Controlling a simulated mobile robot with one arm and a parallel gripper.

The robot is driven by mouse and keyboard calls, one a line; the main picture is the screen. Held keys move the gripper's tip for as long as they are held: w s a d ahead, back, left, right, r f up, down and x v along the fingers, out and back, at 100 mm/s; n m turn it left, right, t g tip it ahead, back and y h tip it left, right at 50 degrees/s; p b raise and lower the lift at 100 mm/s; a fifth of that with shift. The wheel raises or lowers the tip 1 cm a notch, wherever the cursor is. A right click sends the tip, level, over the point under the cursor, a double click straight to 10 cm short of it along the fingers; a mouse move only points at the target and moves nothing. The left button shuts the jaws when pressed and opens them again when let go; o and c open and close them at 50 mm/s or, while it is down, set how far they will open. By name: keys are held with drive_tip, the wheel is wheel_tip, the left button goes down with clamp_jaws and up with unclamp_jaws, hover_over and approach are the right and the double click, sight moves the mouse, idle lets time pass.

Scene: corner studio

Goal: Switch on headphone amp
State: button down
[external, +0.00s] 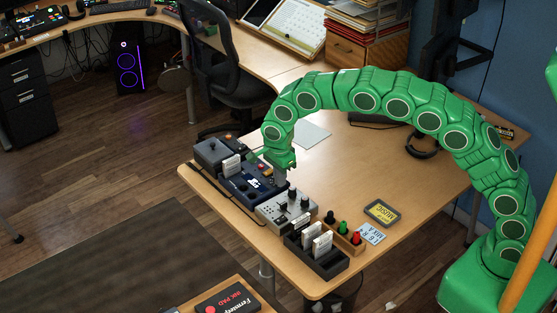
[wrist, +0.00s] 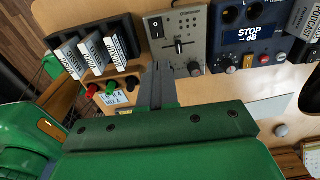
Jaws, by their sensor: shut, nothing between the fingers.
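A grey control box with a black rocker switch, a slider lever and knobs (external: 280,209) stands on the desk; it also shows at the top of the wrist view (wrist: 194,30). Its black switch (wrist: 156,27) has white markings; I cannot read its setting for sure. I see no label naming the headphone amp. My gripper (external: 282,178) is shut and empty above these boxes. In the wrist view its fingertips (wrist: 158,68) lie near the grey box's lower edge, apart from the switch.
A black rack with white cards (external: 320,257) and a wooden holder with black, green and red knobs (external: 344,237) stand near the grey box. A dark grey box (external: 211,152) stands at the far end. The desk's middle is clear.

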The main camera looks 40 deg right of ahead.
sight(284, 216)
idle(0.4)
drive_tip(key=shift+s+a+r+h, duration=0.15)
drive_tip(key=shift+a+h, duration=0.25)
drive_tip(key=f, duration=0.4)
drive_tip(key=d+f, duration=0.1)
drive_tip(key=f, duration=0.9)
drive_tip(key=shift+d, duration=0.4)
